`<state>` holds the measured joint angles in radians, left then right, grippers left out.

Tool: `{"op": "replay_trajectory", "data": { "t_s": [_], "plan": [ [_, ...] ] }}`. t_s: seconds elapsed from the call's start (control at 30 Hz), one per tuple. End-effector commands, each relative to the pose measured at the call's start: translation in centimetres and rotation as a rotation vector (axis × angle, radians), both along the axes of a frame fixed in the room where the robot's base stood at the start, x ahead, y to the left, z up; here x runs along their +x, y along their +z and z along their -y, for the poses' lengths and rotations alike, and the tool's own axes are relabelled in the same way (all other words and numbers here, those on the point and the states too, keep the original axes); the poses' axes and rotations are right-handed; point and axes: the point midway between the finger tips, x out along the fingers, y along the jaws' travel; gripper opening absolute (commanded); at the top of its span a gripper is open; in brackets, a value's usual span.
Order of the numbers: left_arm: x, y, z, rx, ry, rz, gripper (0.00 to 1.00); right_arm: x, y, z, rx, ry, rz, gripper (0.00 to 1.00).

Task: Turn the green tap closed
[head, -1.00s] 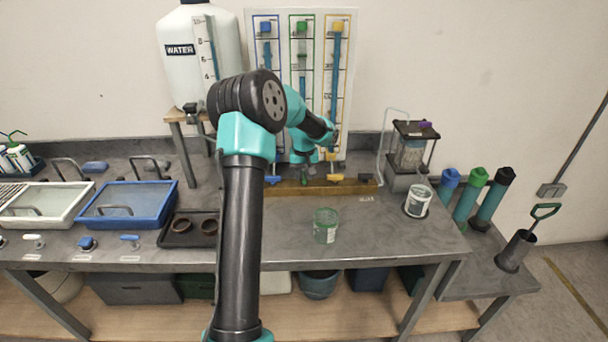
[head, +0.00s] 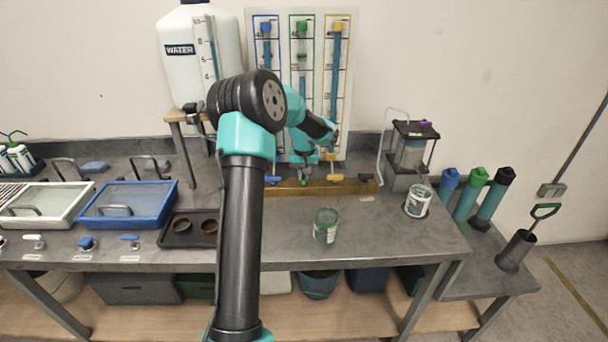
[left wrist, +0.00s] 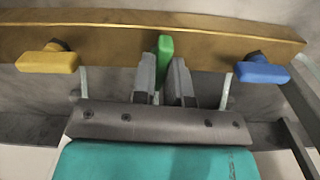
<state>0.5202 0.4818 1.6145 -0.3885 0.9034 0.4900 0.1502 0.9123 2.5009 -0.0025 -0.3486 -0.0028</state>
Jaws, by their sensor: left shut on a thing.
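The green tap (left wrist: 165,50) shows in the left wrist view as a narrow upright handle on the brass-coloured bar, between the yellow tap (left wrist: 48,60) and the blue tap (left wrist: 262,71). Those two handles lie lengthwise along the bar, while the green one stands across it. My left gripper (left wrist: 165,78) is shut on the green handle, with one dark finger on each side. In the head view the left gripper (head: 303,172) is at the bar, and only a small bit of green shows below it. My right gripper is not in view.
Above the bar a panel (head: 345,30) holds blue, green and yellow gauge tubes. A green-rimmed jar (head: 325,228) stands on the bench in front. A tray (head: 190,240) with two brown pots lies left.

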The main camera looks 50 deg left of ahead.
Motion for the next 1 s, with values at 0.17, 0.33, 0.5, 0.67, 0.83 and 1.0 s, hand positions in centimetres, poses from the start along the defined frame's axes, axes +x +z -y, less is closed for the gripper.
{"op": "replay_trajectory", "data": {
  "t_s": [0.17, 0.33, 0.5, 0.67, 0.83, 1.0],
  "plan": [
    [0.00, 0.03, 0.00, 0.000, -0.120, 0.000, 0.00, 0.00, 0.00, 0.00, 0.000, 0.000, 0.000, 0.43],
    [0.00, 0.03, 0.00, 0.000, -0.269, 0.000, 0.00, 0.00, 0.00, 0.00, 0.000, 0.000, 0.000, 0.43],
    [0.00, 0.03, 0.00, 0.000, -0.430, 0.000, 0.00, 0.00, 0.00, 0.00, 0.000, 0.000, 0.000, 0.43],
    [-0.01, 0.03, -0.01, 0.000, -0.583, 0.000, 0.00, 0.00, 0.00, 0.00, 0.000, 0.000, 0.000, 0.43],
    [0.00, 0.03, 0.00, 0.000, -0.744, 0.000, 0.00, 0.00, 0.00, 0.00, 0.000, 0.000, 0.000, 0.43],
    [-0.01, 0.03, -0.01, 0.000, -0.905, 0.000, 0.00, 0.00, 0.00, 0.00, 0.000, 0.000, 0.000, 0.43]
  ]
}}
